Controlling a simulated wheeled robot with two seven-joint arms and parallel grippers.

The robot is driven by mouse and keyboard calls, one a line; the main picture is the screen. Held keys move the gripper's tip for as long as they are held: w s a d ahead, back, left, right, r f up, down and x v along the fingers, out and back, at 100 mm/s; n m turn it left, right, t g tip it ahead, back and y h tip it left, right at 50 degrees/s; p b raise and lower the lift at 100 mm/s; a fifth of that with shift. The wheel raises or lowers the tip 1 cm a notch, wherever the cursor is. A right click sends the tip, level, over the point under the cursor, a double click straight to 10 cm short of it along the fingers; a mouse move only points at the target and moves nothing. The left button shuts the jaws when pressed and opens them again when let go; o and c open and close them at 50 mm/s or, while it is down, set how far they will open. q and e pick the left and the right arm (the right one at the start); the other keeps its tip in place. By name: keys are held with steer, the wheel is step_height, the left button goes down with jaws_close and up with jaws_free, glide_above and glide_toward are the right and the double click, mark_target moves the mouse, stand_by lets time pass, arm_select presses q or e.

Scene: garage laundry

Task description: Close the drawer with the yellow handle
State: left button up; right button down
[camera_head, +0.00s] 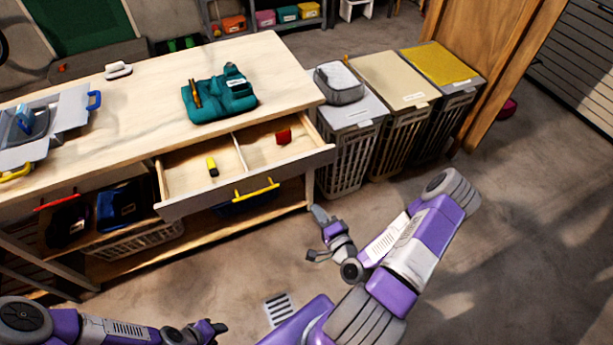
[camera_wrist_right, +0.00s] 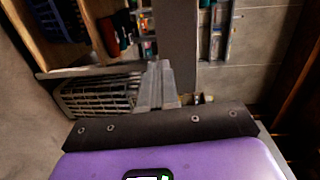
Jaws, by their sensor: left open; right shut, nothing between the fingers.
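The drawer (camera_head: 203,198) with the yellow handle (camera_head: 257,190) is pulled out from the workbench's front in the head view. A divider splits it; a small yellow item (camera_head: 212,167) lies in the left compartment and a red item (camera_head: 284,136) in the right. My right gripper (camera_head: 316,234) is off the drawer's right front corner, apart from the handle and empty. Its fingers (camera_wrist_right: 156,75) are together in the right wrist view. My left gripper (camera_head: 222,328) is at the bottom left, open and away from the drawer.
A teal tool case (camera_head: 220,95) sits on the workbench top (camera_head: 140,110). An open grey box (camera_head: 70,110) is at its left. Lidded hampers (camera_head: 350,160) stand right of the bench. Below the drawer is a shelf with bins.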

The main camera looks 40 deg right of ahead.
steer(key=s+d+r+m+h, duration=0.1)
steer(key=d, duration=0.1)
steer(key=b, duration=0.3)
glide_toward(302, 167)
steer(key=shift+t, duration=0.4)
steer(key=x, duration=0.2)
steer(key=b+x, duration=0.1)
steer(key=x, duration=0.3)
steer(key=shift+w+d+f+b, duration=0.15)
steer(key=shift+w+f+b, duration=0.2)
steer(key=shift+w+f, duration=0.05)
steer(key=shift+m+h, duration=0.3)
steer(key=shift+h, duration=0.1)
